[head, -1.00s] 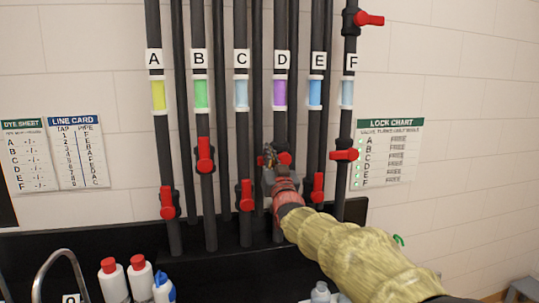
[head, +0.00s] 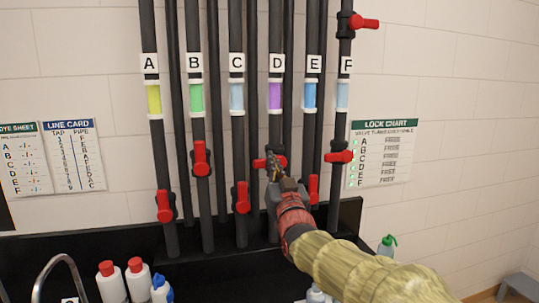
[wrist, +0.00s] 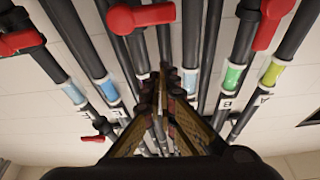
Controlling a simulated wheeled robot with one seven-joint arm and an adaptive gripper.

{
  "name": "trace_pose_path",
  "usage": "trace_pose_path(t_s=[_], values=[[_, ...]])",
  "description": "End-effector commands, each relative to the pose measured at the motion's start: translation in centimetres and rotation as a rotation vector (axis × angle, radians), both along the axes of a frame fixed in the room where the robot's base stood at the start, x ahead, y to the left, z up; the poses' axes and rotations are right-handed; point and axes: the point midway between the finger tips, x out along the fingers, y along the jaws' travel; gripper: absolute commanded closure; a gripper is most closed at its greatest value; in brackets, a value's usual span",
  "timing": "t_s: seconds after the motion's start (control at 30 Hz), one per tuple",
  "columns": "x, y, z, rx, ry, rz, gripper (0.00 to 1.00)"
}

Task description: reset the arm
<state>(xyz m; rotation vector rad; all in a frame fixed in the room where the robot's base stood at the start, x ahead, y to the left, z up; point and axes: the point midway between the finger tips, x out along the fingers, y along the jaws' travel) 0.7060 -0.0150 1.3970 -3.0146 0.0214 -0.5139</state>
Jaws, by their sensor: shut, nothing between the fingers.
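My gripper (head: 270,157) is shut and empty at the end of my arm, in front of pipe D (head: 273,130) in the head view. It overlaps the red valve handle on pipe D (head: 259,163), which is partly hidden; whether they touch cannot be told. My arm reaches in from the lower right in a yellowish sleeve. In the wrist view the two fingers (wrist: 160,85) meet near the middle, among the pipes.
Labelled pipes A to F with red valves line the wall, including valve B (head: 202,158), valve C (head: 241,197) and valve E (head: 313,189). Red-capped bottles (head: 110,284) and a curved faucet (head: 60,270) stand at lower left. A green-topped bottle (head: 387,246) is beside my arm.

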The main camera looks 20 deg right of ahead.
Motion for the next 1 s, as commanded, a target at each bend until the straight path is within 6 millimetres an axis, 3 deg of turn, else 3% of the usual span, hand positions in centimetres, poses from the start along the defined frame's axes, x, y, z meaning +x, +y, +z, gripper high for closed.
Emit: trace_pose_path(t_s=[0.43,0.57,0.67,0.77,0.8,0.87,1.0], values=[[-0.5,0.0,-0.3,-0.001,0.002,0.000,1.00],[0.0,0.0,-1.9,-0.004,0.062,-0.001,1.00],[0.6,0.0,-6.1,-0.010,0.203,0.000,1.00],[-0.1,0.1,-12.4,-0.016,0.405,0.002,1.00],[-1.1,0.2,-15.0,-0.018,0.496,0.004,1.00],[-3.1,0.3,-18.3,-0.023,0.626,0.008,1.00],[-10.2,0.6,-24.5,-0.034,0.914,0.019,1.00]])
